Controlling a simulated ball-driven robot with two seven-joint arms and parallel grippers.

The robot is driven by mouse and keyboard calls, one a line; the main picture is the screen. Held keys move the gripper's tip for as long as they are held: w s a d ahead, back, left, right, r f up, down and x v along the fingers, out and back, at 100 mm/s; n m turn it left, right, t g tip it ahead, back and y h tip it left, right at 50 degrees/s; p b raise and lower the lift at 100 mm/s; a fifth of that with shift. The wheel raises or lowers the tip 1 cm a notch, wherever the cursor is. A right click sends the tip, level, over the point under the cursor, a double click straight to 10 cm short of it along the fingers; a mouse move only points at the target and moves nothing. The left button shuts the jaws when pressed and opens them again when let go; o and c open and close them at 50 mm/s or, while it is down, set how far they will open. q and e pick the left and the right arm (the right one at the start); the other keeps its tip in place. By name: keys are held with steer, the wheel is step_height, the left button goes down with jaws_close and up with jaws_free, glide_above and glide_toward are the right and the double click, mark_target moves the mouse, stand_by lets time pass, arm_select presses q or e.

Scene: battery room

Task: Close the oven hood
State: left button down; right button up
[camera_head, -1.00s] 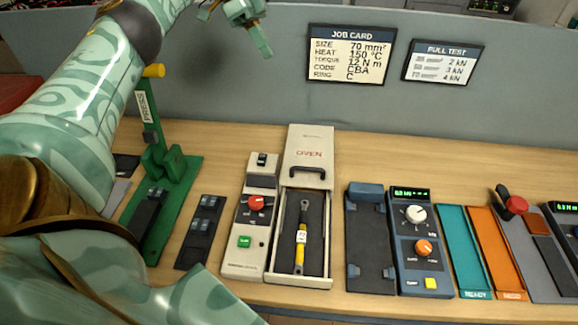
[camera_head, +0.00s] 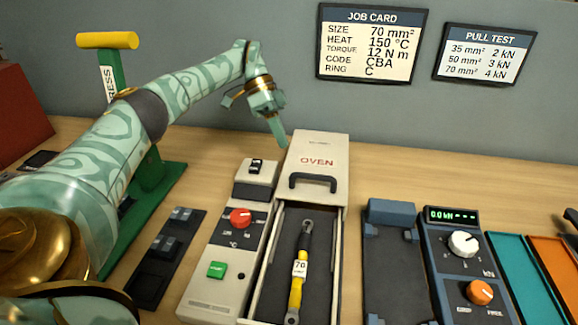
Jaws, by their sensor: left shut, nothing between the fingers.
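The oven's cream hood (camera_head: 318,150), marked OVEN, sits at the back end of the oven tray with its black handle (camera_head: 313,182) at its front edge. The tray in front of it is uncovered. A yellow-handled cable piece (camera_head: 299,272) with a tag reading 70 lies lengthwise in the dark tray. My left gripper (camera_head: 283,142) is shut and empty, pointing down at the hood's back left corner; I cannot tell whether it touches.
The oven's control panel (camera_head: 223,262), with a red knob and green button, adjoins the tray on the left. A green press (camera_head: 152,185) stands farther left behind my arm. A blue-grey tester (camera_head: 462,280) stands right. A grey wall with cards closes the back.

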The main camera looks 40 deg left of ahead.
mark_target(297, 184)
arm_select(q)
steer(key=x, duration=0.4)
steer(key=shift+f+b, duration=0.25)
steer(key=shift+b, duration=0.15)
steer(key=shift+s+d, duration=1)
steer(key=shift+s, duration=0.05)
steer(key=shift+s+d, duration=0.35)
steer(key=shift+d, duration=0.1)
steer(key=shift+r, duration=0.1)
